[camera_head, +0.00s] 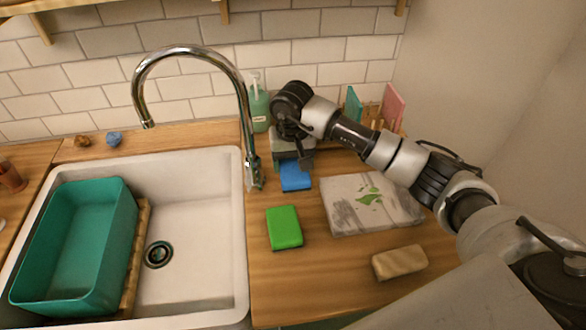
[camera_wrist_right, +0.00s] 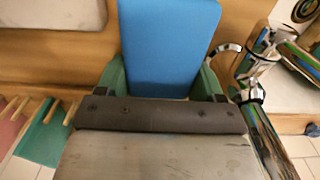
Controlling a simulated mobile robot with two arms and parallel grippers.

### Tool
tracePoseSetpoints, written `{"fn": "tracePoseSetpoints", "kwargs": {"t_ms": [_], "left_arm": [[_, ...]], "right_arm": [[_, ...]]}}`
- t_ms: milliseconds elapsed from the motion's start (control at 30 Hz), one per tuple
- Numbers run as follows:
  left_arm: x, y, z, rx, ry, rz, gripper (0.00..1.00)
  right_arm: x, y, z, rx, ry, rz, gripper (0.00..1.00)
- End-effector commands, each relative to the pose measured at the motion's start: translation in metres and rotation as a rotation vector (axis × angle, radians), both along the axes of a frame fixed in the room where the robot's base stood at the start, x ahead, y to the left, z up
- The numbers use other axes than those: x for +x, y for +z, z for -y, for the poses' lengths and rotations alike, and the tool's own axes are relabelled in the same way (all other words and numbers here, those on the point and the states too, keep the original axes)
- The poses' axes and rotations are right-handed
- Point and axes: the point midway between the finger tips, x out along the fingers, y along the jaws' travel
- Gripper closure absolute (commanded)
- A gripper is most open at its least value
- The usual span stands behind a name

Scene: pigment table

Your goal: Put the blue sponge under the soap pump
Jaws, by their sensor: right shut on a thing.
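The blue sponge (camera_head: 296,176) shows in the head view below my right gripper (camera_head: 293,160), just right of the faucet base. In the right wrist view the blue sponge (camera_wrist_right: 168,45) sits between the two green-padded fingers of my right gripper (camera_wrist_right: 162,78), which is shut on it. I cannot tell whether the sponge touches the counter. The soap pump (camera_head: 260,108) is a green bottle with a pale top, upright by the back wall, behind and left of the gripper. Its base is partly hidden. My left gripper is not in view.
The faucet (camera_head: 246,120) arches close to the left of the gripper. A green sponge (camera_head: 284,228), a grey-white cloth (camera_head: 370,203) and a beige sponge (camera_head: 400,262) lie on the counter. A rack with pink and teal boards (camera_head: 392,105) is at the back right. The sink (camera_head: 205,290) holds a teal tub (camera_head: 118,250).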

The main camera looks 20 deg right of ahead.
Motion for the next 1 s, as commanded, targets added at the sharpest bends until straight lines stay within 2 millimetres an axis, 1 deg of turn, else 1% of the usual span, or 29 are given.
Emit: {"fn": "tracePoseSetpoints", "kwargs": {"t_ms": [100,233,400,533,667,700,800,833,867,1000], "left_arm": [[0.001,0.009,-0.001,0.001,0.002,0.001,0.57],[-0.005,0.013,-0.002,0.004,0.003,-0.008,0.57],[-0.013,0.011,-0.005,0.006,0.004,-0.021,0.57],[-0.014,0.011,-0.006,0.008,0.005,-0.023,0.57],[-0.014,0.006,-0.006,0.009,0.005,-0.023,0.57],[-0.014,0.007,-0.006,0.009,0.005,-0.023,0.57],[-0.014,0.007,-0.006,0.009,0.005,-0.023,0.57],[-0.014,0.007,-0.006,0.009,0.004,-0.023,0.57],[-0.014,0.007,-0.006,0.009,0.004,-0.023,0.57],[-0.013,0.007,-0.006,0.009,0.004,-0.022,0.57]], "right_arm": [[-0.002,-0.017,0.0,0.0,-0.002,-0.007,0.54],[-0.001,-0.033,0.0,0.001,-0.001,-0.004,0.54],[-0.001,-0.037,0.0,-0.001,0.0,-0.001,0.54],[-0.001,-0.037,0.001,-0.001,0.0,-0.001,0.54],[-0.001,-0.041,0.001,-0.001,-0.001,-0.001,0.54],[-0.001,-0.04,0.0,-0.001,-0.001,-0.001,0.29],[-0.001,-0.039,0.0,-0.001,-0.001,-0.001,0.14],[-0.001,-0.039,0.0,-0.001,-0.001,-0.001,0.09],[-0.001,-0.039,0.0,-0.001,-0.001,-0.001,0.07],[-0.001,-0.039,0.0,-0.001,-0.001,-0.001,0.07]]}}
